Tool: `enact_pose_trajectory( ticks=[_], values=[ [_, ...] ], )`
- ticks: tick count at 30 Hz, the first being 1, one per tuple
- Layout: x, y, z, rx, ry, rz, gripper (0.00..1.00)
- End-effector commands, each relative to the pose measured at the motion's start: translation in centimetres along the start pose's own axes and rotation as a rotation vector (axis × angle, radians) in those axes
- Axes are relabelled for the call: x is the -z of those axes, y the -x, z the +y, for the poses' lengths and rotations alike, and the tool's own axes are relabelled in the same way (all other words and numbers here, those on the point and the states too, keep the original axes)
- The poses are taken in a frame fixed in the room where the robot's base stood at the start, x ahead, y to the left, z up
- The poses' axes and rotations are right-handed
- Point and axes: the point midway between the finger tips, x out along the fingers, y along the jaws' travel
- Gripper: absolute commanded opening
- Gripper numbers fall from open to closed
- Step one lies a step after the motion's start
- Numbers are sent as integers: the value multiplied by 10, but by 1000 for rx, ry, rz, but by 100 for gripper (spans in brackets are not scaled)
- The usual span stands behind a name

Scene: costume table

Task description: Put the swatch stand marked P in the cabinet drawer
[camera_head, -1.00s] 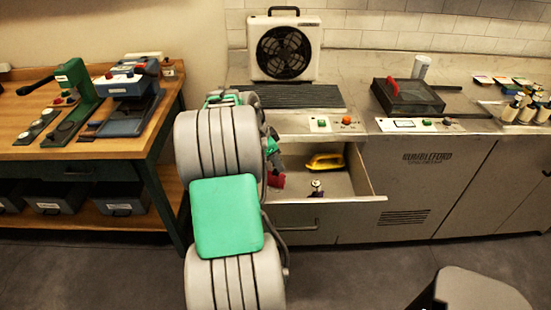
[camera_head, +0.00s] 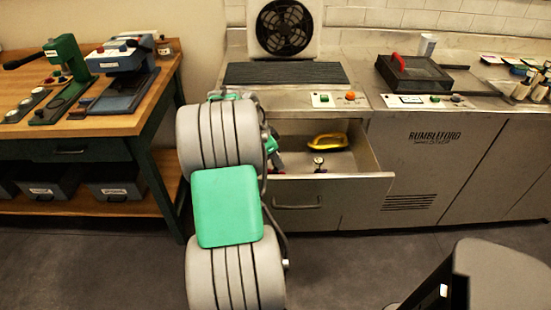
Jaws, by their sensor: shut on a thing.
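The cabinet drawer (camera_head: 350,183) is pulled open under the counter, right of my arm. My gripper (camera_head: 276,160) is at the drawer's left end, low in its opening and largely hidden behind my own arm. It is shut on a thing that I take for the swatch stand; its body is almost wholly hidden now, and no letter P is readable. Whether it touches the drawer floor cannot be told.
In the drawer are a yellow tool (camera_head: 327,141) and a small upright gauge-like item (camera_head: 319,162), with some bare floor around them. A fan (camera_head: 284,30) and a dark-lidded box (camera_head: 411,74) stand on the counter. A wooden bench (camera_head: 150,110) is at left.

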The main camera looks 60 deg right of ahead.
Motion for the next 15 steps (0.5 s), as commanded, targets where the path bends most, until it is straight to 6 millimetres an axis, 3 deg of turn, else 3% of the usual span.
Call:
enact_pose_trajectory(
  ticks=[15],
  values=[
    [-1, -2, 0, 1, 0, 0, 0]
  ],
)
